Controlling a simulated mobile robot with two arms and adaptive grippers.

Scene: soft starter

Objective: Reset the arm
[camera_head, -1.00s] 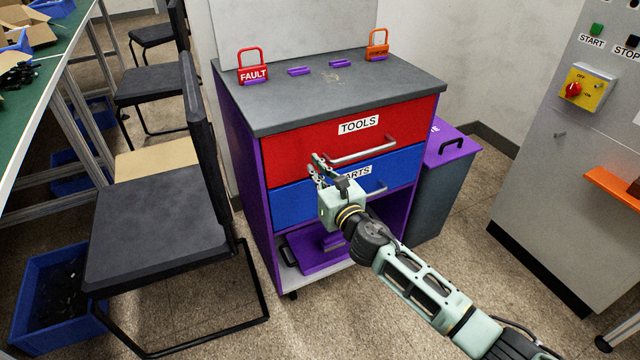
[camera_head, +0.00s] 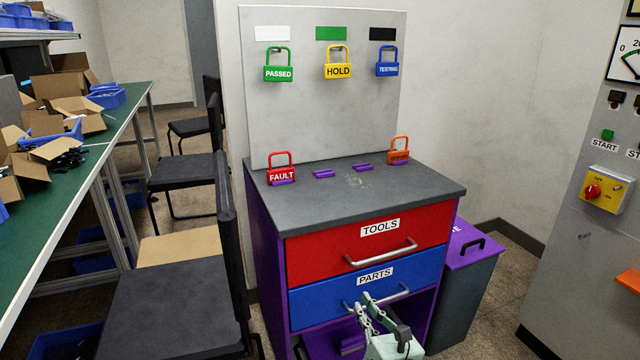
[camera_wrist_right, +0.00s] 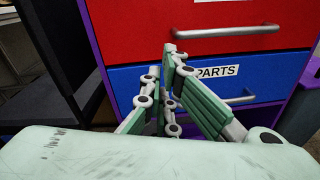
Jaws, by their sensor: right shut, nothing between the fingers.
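My right gripper (camera_head: 366,298) is at the bottom of the head view, in front of the blue PARTS drawer (camera_head: 322,300). Its fingers are together with nothing between them. In the right wrist view the gripper (camera_wrist_right: 170,48) points at the drawer fronts, its tips just left of the PARTS label. The red TOOLS drawer (camera_head: 318,258) is above the blue one, and both look closed. The gripper appears apart from the drawer handles, though the exact gap is hard to tell. My left gripper is not in view.
The cabinet's grey top (camera_head: 425,180) carries a red FAULT padlock (camera_head: 281,172) and an orange padlock (camera_head: 399,155). A board behind (camera_head: 310,125) holds three padlocks. Black chairs (camera_head: 165,310) stand left, a grey bin (camera_head: 458,290) and a control panel (camera_head: 565,280) right.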

